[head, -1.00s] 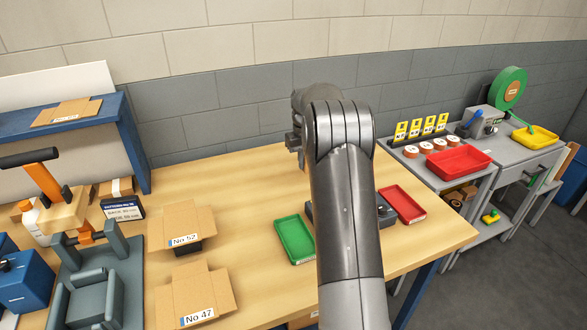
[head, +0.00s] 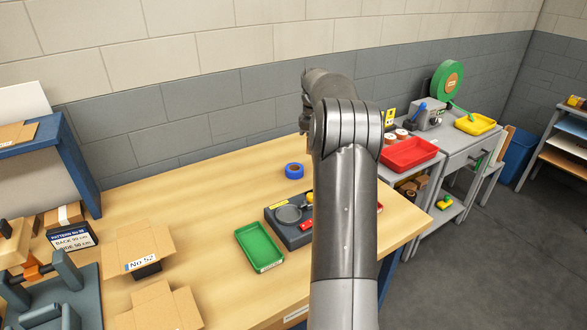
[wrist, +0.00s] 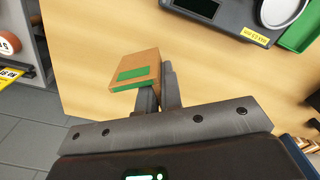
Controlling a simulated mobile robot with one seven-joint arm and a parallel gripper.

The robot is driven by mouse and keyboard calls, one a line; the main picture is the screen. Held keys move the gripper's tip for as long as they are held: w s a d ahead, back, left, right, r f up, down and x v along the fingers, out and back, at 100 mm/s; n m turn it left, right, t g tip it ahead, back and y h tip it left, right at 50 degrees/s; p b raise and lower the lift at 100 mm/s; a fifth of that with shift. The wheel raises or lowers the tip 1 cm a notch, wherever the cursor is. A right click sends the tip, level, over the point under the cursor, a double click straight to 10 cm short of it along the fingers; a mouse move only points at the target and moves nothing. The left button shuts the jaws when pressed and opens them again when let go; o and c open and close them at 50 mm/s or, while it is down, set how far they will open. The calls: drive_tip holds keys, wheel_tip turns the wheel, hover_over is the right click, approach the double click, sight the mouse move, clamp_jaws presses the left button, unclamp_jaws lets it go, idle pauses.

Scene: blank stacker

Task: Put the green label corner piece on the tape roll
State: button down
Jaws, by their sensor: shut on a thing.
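The green label corner piece (wrist: 135,70) is a small brown cardboard piece with a green label, seen in the wrist view. My gripper (wrist: 159,93) is shut on it, with the fingers at its lower right side. It is held over the wooden bench top; its height cannot be told. A blue tape roll (head: 294,171) with a brown core lies flat on the bench in the head view, left of my arm. It does not show in the wrist view. In the head view my arm hides the gripper's fingers and the piece.
A dark scale (head: 290,232) and a green tray (head: 259,246) stand on the bench near the tape roll. Folded cardboard pieces (head: 140,247) lie at left. A red tray (head: 409,154) is on the grey side table. Bare wood surrounds the tape roll.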

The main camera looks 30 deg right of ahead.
drive_tip(key=s+d+n, duration=0.1)
drive_tip(key=d+n, duration=0.1)
drive_tip(key=d, duration=0.2)
hover_over(293, 170)
wheel_tip(293, 170, down, 6)
drive_tip(key=shift+s, duration=0.15)
drive_tip(key=shift+f, duration=2.05)
drive_tip(key=c, duration=1.6)
unclamp_jaws()
drive_tip(key=shift+f, duration=0.1)
